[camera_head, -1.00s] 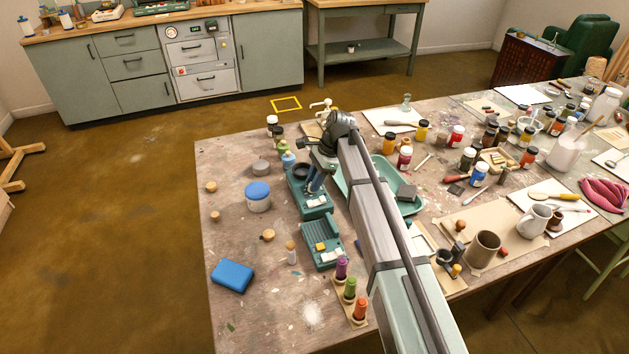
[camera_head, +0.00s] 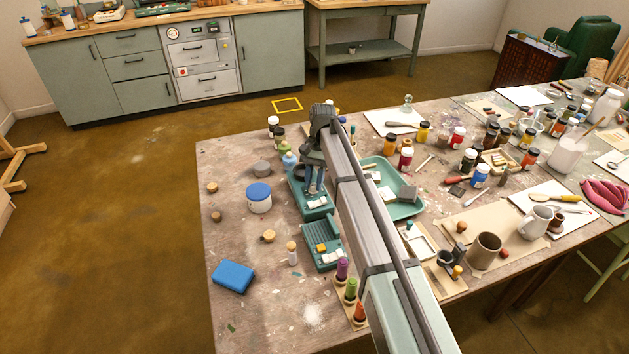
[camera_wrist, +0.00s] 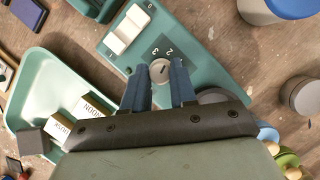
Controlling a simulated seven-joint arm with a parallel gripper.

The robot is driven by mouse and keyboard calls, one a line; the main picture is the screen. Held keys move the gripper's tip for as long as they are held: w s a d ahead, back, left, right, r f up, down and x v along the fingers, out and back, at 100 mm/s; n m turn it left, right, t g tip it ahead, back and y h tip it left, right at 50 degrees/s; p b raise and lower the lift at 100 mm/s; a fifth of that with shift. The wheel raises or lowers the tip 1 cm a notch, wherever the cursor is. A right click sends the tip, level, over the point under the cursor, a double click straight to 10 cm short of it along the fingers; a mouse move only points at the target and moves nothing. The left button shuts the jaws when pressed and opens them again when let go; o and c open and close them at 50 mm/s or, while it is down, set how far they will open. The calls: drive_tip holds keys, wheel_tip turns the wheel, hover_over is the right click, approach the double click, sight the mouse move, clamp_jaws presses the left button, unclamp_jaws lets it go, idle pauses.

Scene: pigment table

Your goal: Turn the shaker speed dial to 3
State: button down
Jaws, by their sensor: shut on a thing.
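The green shaker (camera_head: 320,212) stands on the table in the head view, under my gripper (camera_head: 314,190). In the wrist view the shaker (camera_wrist: 207,58) fills the upper middle, with a white rocker switch (camera_wrist: 127,29) on its panel. The round grey speed dial (camera_wrist: 160,71) sits by a dark plate with the numbers 2 and 3 visible; other markings are hidden. The dial has a short dark mark on its face; which number it points to is hard to tell. My gripper (camera_wrist: 159,87) is shut on the dial, with one blue-grey finger on each side.
A second green device (camera_head: 322,232) stands in front of the shaker. A green tray (camera_head: 408,209) lies to the right, under my arm. A blue-lidded jar (camera_head: 258,198) and a grey lid (camera_head: 262,167) stand to the left.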

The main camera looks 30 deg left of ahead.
drive_tip(key=shift+n, duration=0.6)
drive_tip(key=shift+h, duration=0.3)
drive_tip(key=c, duration=0.9)
unclamp_jaws()
drive_tip(key=shift+c, duration=0.2)
drive_tip(key=shift+w+a+r, duration=0.1)
drive_tip(key=shift+w+r, duration=0.1)
drive_tip(key=shift+r, duration=0.25)
drive_tip(key=v, duration=0.4)
drive_tip(key=shift+w+a, duration=0.2)
drive_tip(key=shift+w, duration=0.3)
drive_tip(key=w+a, duration=0.3)
drive_tip(key=w, duration=0.7)
drive_tip(key=shift+w, duration=0.2)
